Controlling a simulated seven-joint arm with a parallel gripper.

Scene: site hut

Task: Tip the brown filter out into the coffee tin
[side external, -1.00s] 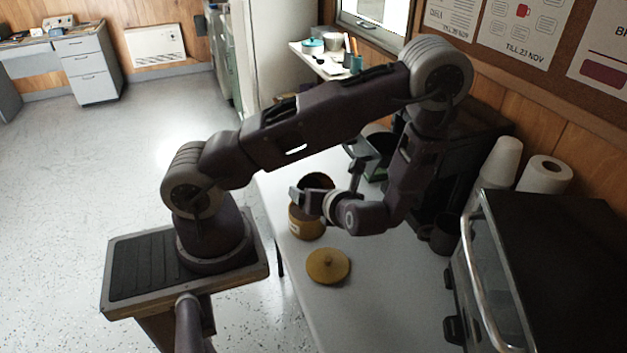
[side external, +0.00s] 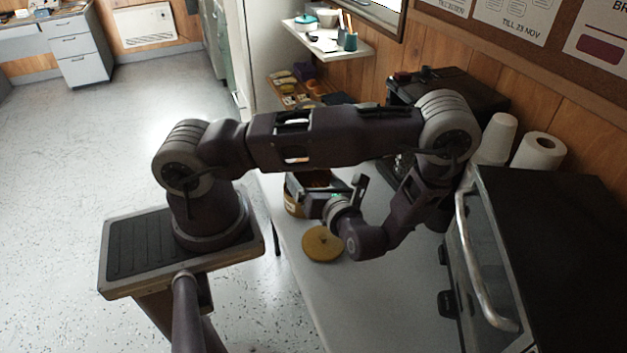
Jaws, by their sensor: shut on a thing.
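The coffee tin (side external: 293,206) is a yellow-brown round tin on the worktop, partly hidden behind my gripper and what it holds. Its round mustard lid (side external: 322,245) lies flat on the worktop in front of it. My gripper (side external: 335,194) is shut on a dark filter basket (side external: 300,187), which is over or right beside the tin's mouth. Reddish brown shows there, but I cannot tell whether it is the brown filter or the tin's inside. The basket's tilt is unclear.
A black coffee machine (side external: 455,88) stands at the back, partly behind my arm. A dark oven with a bar handle (side external: 480,260) fills the right. White cups (side external: 497,138) and a paper roll (side external: 538,152) stand behind it. The front worktop (side external: 370,305) is clear.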

